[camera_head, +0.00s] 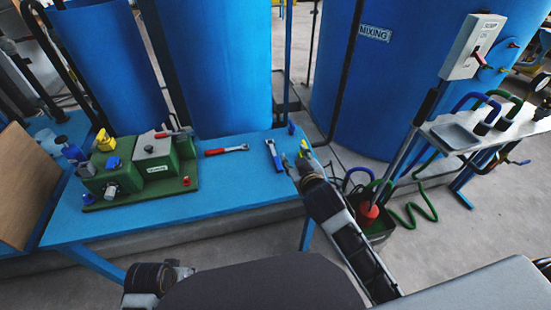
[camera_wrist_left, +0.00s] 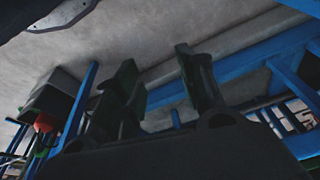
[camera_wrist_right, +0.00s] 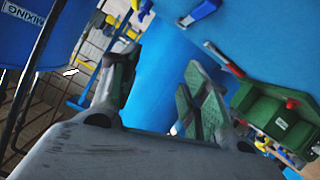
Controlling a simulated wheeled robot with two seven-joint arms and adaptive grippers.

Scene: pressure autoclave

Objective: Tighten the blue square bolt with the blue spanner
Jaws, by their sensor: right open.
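The blue spanner (camera_head: 273,153) lies on the blue table, and its handle shows at the top of the right wrist view (camera_wrist_right: 200,12). My right gripper (camera_head: 303,160) is open and empty, just right of the blue spanner, by the table's right end; its spread fingers show in the right wrist view (camera_wrist_right: 160,92). A blue bolt head (camera_head: 113,162) sits on top of the green machine (camera_head: 130,180) at the table's left. My left gripper (camera_wrist_left: 160,85) has its fingers apart with nothing between them, low beside blue frame bars. Its fingers are hidden in the head view.
A red spanner (camera_head: 227,150) lies between the machine and the blue spanner. A yellow-ended tool (camera_head: 304,147) is close by my right gripper. Large blue tanks (camera_head: 220,70) stand behind the table (camera_head: 230,195). A metal side bench (camera_head: 490,130) is at the right.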

